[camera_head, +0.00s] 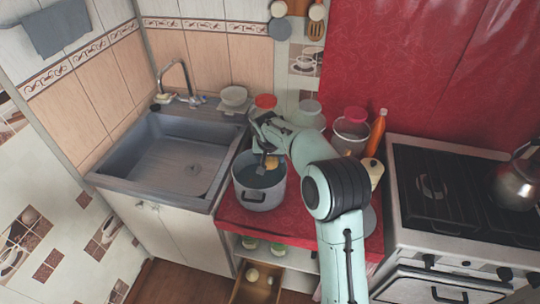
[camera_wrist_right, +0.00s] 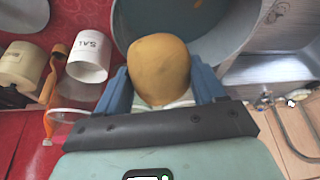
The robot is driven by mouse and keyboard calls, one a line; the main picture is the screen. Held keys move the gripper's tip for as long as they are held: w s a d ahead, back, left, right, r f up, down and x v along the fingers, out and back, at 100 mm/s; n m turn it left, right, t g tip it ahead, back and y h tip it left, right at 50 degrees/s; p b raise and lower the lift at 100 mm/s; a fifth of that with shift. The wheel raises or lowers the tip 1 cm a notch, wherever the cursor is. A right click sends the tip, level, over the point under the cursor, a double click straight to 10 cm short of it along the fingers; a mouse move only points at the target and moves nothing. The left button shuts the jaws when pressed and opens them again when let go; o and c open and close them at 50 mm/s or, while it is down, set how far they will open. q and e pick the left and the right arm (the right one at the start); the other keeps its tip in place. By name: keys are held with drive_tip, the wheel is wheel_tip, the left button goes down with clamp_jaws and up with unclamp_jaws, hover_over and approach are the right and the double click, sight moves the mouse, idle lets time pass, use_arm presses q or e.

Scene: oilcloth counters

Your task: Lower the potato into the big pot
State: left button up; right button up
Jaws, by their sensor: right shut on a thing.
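The big pot (camera_head: 262,198), a grey metal pot with a bluish-grey inside, stands on the red counter between sink and stove. My right gripper (camera_head: 268,158) reaches over its far side, shut on the potato (camera_head: 271,163). In the right wrist view the brown-yellow potato (camera_wrist_right: 158,66) sits between my blue fingers, and the pot (camera_wrist_right: 246,40) opens beyond it. The potato overlaps the pot's opening and near rim in that view. Its exact height relative to the rim is hard to tell. My left gripper is not in view.
The empty sink (camera_head: 178,164) adjoins the pot on the left. The stove (camera_head: 440,205) carries a kettle (camera_head: 516,184). A drawer (camera_head: 254,290) below is open.

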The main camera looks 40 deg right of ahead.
sight(268, 168)
drive_tip(key=shift+s+f+b, duration=0.1)
drive_tip(key=shift+f+b, duration=0.8)
drive_tip(key=shift+f, duration=1.35)
drive_tip(key=shift+s+f+b, duration=0.1)
drive_tip(key=shift+f+b, duration=1.9)
drive_tip(key=shift+f, duration=2.15)
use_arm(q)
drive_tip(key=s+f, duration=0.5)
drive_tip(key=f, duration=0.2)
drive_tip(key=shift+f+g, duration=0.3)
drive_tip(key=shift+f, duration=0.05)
use_arm(e)
drive_tip(key=shift+s+f, duration=0.1)
drive_tip(key=shift+f, duration=0.15)
drive_tip(key=o, duration=1.2)
drive_tip(key=v, duration=1.4)
drive_tip(key=shift+w+a+r, duration=0.2)
drive_tip(key=shift+w, duration=0.2)
